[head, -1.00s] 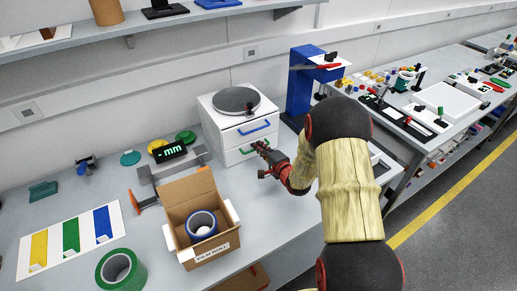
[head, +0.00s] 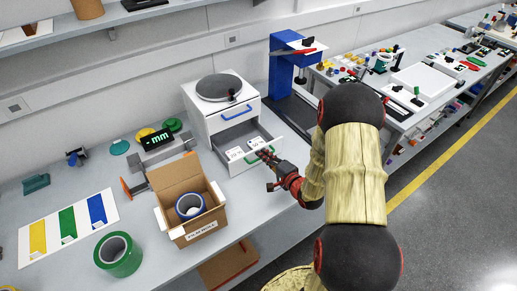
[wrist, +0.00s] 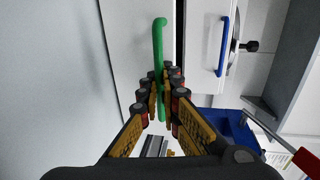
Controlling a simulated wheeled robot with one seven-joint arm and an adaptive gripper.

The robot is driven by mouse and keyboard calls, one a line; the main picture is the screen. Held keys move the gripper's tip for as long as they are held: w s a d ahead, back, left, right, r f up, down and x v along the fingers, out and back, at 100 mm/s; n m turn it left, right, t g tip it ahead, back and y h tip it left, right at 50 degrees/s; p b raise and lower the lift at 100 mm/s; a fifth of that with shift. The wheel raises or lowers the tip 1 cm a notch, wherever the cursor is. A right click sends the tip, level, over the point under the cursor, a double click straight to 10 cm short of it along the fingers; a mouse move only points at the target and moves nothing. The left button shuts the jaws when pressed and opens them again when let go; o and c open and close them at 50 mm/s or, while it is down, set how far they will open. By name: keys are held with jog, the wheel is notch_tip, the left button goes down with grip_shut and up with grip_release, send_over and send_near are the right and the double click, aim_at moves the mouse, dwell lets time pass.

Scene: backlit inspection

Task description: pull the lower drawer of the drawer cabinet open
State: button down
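The white drawer cabinet (head: 199,118) stands at the back of the bench. Its lower drawer (head: 236,168) is pulled well out, and its inside shows with two small white items (head: 235,153) in it. The upper drawer, with a blue handle (head: 238,113), is shut. My gripper (head: 266,154) is at the green handle (head: 247,161) of the lower drawer. In the wrist view the green handle (wrist: 159,40) runs between my closed fingers (wrist: 165,88), which grip it from both sides. The lower drawer front (wrist: 135,60) also shows there.
A round grey plate (head: 219,86) tops the cabinet. An open cardboard box (head: 190,225) holding a blue roll (head: 187,202) stands left of the drawer. A blue stand (head: 283,65) is behind right. The bench's front edge is close below my gripper.

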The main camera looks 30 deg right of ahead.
jog(key=shift+s, duration=0.35)
jog(key=c, duration=2.3)
grip_release()
jog(key=shift+v, duration=5.95)
